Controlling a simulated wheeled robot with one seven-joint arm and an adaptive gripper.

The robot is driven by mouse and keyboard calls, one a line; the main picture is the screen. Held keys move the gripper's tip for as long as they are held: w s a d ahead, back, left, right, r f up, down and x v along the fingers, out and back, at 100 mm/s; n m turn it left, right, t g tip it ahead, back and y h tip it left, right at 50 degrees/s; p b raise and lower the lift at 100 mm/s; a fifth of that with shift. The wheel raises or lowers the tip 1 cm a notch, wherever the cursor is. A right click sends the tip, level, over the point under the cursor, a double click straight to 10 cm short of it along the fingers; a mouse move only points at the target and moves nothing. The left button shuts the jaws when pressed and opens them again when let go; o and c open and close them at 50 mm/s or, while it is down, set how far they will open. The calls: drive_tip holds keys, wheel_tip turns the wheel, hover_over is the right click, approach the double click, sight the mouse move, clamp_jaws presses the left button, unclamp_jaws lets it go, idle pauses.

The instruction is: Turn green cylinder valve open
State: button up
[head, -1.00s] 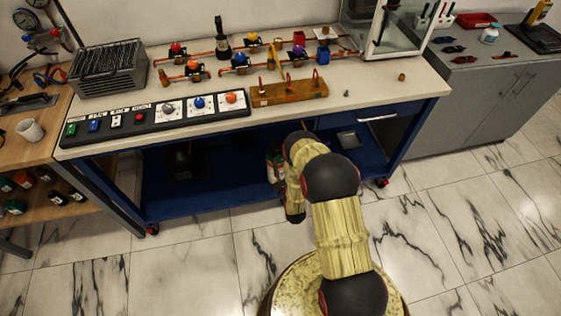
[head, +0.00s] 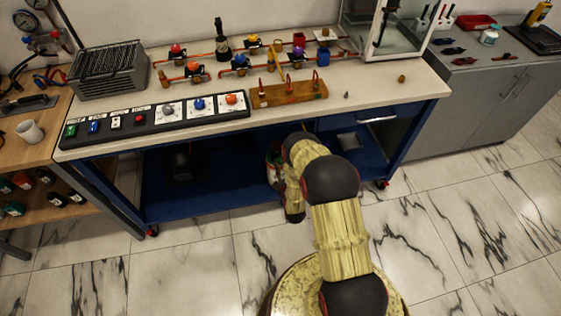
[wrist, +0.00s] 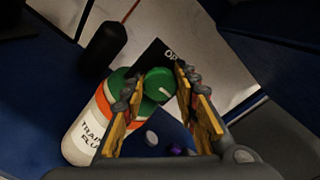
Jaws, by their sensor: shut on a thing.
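The cylinder, white with an orange band and a green top (wrist: 97,125), stands in the lower bay of the blue bench and looks tilted in the wrist view. Its round green valve (wrist: 158,84), with a pale pointer mark, lies between the two yellow-padded fingers of my gripper (wrist: 160,98). My gripper is shut on the valve. A dark plate with the letters "OP" shows just behind the valve; the rest of its lettering is hidden. In the head view my arm hides the gripper and most of the cylinder (head: 272,153).
A black rounded object (wrist: 101,43) stands near the cylinder in the bay. The bench top (head: 365,105) above carries a control panel (head: 150,122), copper pipes with coloured valves and a wooden hook block (head: 288,94). Open marble floor lies in front.

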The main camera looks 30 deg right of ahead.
drive_tip(key=shift+c, duration=1.2)
drive_tip(key=shift+n, duration=0.3)
drive_tip(key=n, duration=0.3)
drive_tip(key=shift+f+n+b, duration=0.1)
drive_tip(key=shift+n+b, duration=0.2)
drive_tip(key=shift+b, duration=0.05)
drive_tip(key=n, duration=0.4)
drive_tip(key=shift+n+b, duration=0.3)
drive_tip(key=n, duration=0.4)
drive_tip(key=shift+n, duration=2.5)
drive_tip(key=shift+a+f, duration=0.1)
drive_tip(key=o, duration=1.2)
drive_tip(key=shift+c, duration=0.2)
